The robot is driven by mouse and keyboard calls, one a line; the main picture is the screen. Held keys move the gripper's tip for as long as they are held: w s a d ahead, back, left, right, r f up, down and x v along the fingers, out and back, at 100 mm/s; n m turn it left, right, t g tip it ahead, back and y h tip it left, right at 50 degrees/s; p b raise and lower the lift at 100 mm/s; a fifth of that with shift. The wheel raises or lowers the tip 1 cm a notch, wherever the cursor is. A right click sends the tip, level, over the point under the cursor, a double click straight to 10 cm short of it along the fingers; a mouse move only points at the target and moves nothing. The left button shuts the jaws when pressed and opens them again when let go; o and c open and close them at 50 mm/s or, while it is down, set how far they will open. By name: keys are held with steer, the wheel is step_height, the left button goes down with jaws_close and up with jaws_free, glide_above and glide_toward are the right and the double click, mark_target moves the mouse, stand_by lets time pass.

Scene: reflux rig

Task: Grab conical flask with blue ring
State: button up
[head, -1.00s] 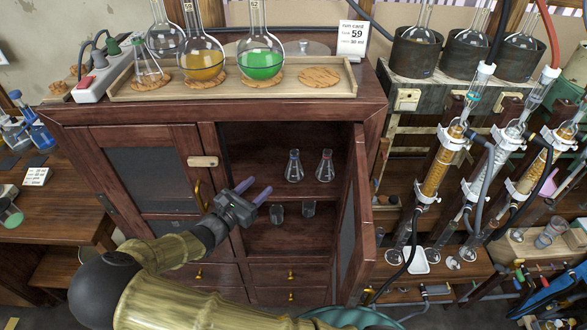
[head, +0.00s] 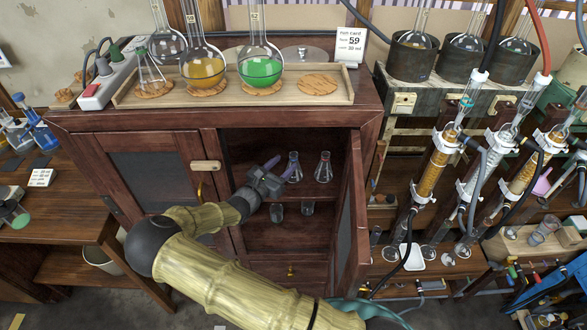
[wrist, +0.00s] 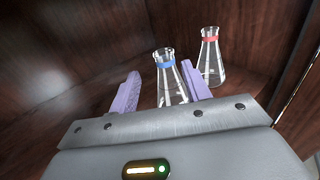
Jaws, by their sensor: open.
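The conical flask with the blue ring (head: 294,167) stands upright on the upper shelf inside the open cabinet. In the wrist view the blue-ringed flask (wrist: 171,82) is clear glass with a blue band at its neck. My gripper (head: 278,170) is open at the shelf, with its fingers reaching toward this flask. In the wrist view my gripper's purple fingers (wrist: 159,88) lie either side of the flask's lower body, nearer the camera; contact cannot be told. The flask's base is partly hidden by the gripper body.
A red-ringed conical flask (head: 323,167) stands just right, also in the wrist view (wrist: 210,60). Two glass beakers (head: 307,208) sit on the lower shelf. The open cabinet door (head: 353,220) bounds the right side. Flasks on a tray (head: 335,96) stand on top.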

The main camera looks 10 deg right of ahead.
mark_target(291, 160)
steer(key=shift+d, duration=0.1)
steer(key=shift+w+d+r+p, duration=0.1)
steer(key=shift+w+d+p, duration=0.1)
steer(key=shift+d+p, duration=0.15)
steer(key=p+x, duration=0.2)
steer(key=x, duration=0.1)
steer(key=shift+d, duration=0.4)
steer(key=shift+w+d, duration=0.3)
steer(key=shift+c, duration=0.5)
jaws_close()
